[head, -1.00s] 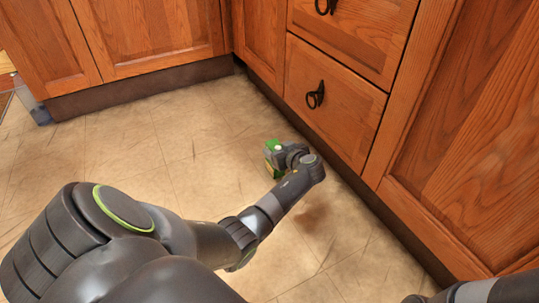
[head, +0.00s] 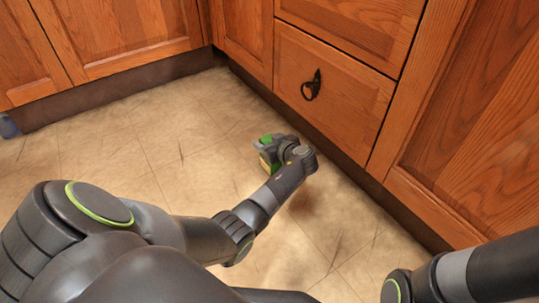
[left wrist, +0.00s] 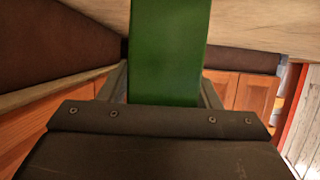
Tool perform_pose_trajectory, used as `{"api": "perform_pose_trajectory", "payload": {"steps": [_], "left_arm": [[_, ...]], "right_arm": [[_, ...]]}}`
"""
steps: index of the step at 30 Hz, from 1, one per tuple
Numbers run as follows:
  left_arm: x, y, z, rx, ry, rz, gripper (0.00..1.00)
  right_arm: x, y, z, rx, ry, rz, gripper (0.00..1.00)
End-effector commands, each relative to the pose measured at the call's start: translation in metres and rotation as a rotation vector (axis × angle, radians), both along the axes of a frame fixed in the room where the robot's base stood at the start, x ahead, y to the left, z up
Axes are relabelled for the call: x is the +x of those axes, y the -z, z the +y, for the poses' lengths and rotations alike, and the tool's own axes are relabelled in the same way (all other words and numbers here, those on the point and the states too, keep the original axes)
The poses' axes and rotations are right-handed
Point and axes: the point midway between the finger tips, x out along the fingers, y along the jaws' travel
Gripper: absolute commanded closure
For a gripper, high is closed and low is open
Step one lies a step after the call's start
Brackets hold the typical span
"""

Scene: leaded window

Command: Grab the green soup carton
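The green soup carton (head: 266,162) is low near the floor, in front of the drawers, and mostly hidden by my left gripper in the head view. Its green top and a yellowish side show. My left gripper (head: 276,149) is at the carton. In the left wrist view the green carton (left wrist: 168,50) fills the space between the fingers (left wrist: 166,88), which press close on both its sides. I cannot tell whether the carton touches the floor. My right gripper is out of view; only part of my right arm shows at lower right.
Wooden cabinets (head: 120,40) run along the back and right, with a dark toe-kick (head: 120,93) below. A drawer with a black ring handle (head: 311,85) is just behind the carton. The tiled floor (head: 130,140) is clear to the left.

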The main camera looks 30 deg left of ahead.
Motion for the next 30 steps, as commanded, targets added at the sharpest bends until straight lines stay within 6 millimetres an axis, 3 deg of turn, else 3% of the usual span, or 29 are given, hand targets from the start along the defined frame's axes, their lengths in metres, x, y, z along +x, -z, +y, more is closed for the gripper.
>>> {"api": "perform_pose_trajectory", "payload": {"steps": [2,12,23,30], "left_arm": [[0.0,0.0,0.0,0.0,0.0,0.0,0.54],[0.0,0.0,0.0,0.0,0.0,0.0,0.98],[0.0,-0.006,0.001,0.001,0.0,-0.001,0.98],[0.0,-0.031,0.001,0.0,0.0,-0.002,0.98]], "right_arm": [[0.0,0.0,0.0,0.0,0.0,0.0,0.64],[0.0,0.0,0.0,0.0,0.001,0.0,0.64],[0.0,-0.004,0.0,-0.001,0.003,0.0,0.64],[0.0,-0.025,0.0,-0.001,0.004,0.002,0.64]]}}
